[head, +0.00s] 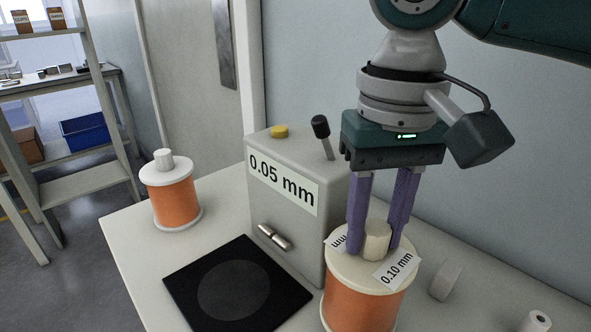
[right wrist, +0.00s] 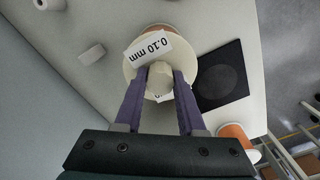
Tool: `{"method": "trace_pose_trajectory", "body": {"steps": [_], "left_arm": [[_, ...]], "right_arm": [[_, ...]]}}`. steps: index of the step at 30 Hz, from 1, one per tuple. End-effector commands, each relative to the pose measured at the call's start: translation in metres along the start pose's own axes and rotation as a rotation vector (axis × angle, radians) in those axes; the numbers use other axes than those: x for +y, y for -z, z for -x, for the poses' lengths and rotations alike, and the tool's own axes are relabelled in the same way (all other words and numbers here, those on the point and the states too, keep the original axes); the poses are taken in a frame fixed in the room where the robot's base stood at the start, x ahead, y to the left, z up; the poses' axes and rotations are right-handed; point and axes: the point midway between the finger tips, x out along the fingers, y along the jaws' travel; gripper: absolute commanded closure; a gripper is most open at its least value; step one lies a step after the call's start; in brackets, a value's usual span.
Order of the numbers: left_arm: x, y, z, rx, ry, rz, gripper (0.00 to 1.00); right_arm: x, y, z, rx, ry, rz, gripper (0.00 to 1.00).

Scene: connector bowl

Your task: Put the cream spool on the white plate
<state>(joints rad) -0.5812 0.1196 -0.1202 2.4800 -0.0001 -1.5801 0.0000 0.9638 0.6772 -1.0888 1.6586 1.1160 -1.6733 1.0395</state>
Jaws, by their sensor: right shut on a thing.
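The cream spool (head: 365,303) has orange winding, a cream top flange with a 0.10 mm label, and a pale knob on top. My right gripper (head: 377,243) points down over it, its two purple fingers shut on the knob. The right wrist view shows the same grip on the spool (right wrist: 186,66). The spool stands upright; its lower end is cut off in the head view, so I cannot tell whether it touches the table. I see no white plate in either view. My left gripper is not in view.
A grey machine (head: 295,220) labelled 0.05 mm, with a lever, stands beside the spool. A black square pad (head: 190,281) with a grey disc lies in front of it, bare. A white-flanged orange spool (head: 173,205) stands at left. Small pale pieces (head: 445,280) lie at right.

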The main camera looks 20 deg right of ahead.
Motion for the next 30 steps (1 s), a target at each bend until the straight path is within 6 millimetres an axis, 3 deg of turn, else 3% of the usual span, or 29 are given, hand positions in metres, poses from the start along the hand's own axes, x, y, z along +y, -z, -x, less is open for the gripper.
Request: {"method": "trace_pose_trajectory", "body": {"steps": [6,19,20,27,30], "left_arm": [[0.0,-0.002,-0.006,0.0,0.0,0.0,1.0],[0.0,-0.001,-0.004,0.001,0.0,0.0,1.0],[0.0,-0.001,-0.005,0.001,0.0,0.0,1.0],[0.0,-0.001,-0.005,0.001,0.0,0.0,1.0],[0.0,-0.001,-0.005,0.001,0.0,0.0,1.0]], "right_arm": [[0.0,0.001,-0.026,0.002,0.001,0.001,1.0],[-0.001,0.001,-0.03,0.003,0.002,0.0,1.0],[0.0,0.0,-0.033,-0.001,-0.001,0.0,0.6],[0.0,0.0,-0.033,-0.001,-0.001,0.0,0.33],[0.0,0.0,-0.032,-0.001,-0.001,0.0,0.31]]}}
